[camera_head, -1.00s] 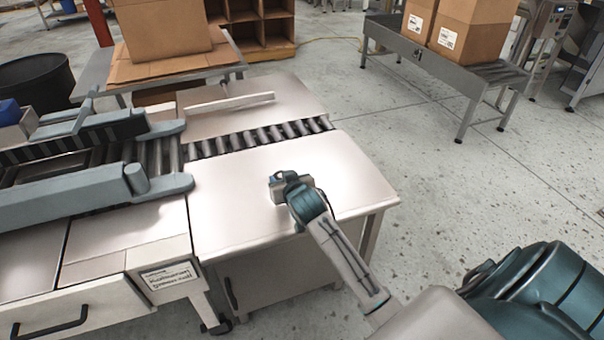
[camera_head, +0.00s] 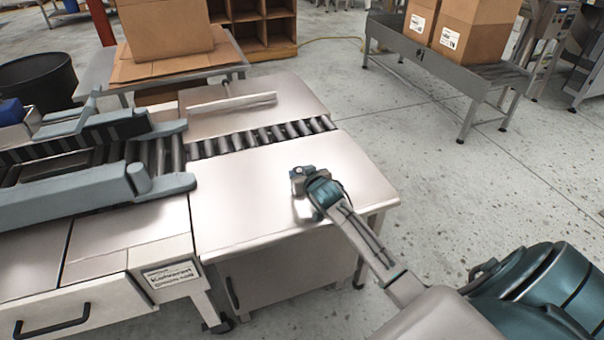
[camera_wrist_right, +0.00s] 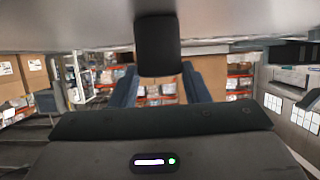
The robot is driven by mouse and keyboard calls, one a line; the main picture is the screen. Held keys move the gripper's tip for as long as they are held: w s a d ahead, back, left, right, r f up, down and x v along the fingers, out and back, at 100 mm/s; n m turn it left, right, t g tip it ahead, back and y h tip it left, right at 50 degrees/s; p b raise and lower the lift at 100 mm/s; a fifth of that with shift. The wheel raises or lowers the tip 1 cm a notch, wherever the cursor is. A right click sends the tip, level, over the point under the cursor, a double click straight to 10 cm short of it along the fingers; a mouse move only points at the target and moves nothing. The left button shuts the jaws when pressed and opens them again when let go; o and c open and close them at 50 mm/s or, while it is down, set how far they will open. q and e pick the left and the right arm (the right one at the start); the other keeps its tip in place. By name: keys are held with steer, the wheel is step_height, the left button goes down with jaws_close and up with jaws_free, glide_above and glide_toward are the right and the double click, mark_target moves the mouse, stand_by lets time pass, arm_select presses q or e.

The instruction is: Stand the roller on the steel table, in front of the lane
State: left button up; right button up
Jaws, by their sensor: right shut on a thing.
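My right gripper (camera_head: 298,182) is over the right front part of the steel table (camera_head: 235,205), near its right edge. In the right wrist view its two blue fingers (camera_wrist_right: 158,78) are shut on a dark upright cylinder, which I take to be the roller (camera_wrist_right: 158,45). In the head view the roller is mostly hidden by the gripper, and I cannot tell whether its lower end touches the table. The lane (camera_head: 265,137) of dark rollers crosses the table behind the gripper. My left gripper is in neither view.
Grey guide rails (camera_head: 85,190) border the conveyor on the left. A pale bar (camera_head: 235,103) lies behind the lane. A carton (camera_head: 165,28) stands on a table at the back. The steel table's front is otherwise clear. Cartons (camera_head: 475,30) sit on a conveyor at the back right.

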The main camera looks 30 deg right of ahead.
steer(key=shift+f, duration=0.1)
steer(key=o, duration=1)
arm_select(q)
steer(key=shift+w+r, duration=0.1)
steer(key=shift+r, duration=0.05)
arm_select(e)
steer(key=shift+s+a+r, duration=0.1)
steer(key=shift+s+r, duration=0.1)
steer(key=shift+s, duration=0.1)
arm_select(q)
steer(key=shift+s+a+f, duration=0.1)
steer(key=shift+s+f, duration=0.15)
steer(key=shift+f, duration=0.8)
arm_select(e)
steer(key=v, duration=1.1)
steer(key=shift+s, duration=0.2)
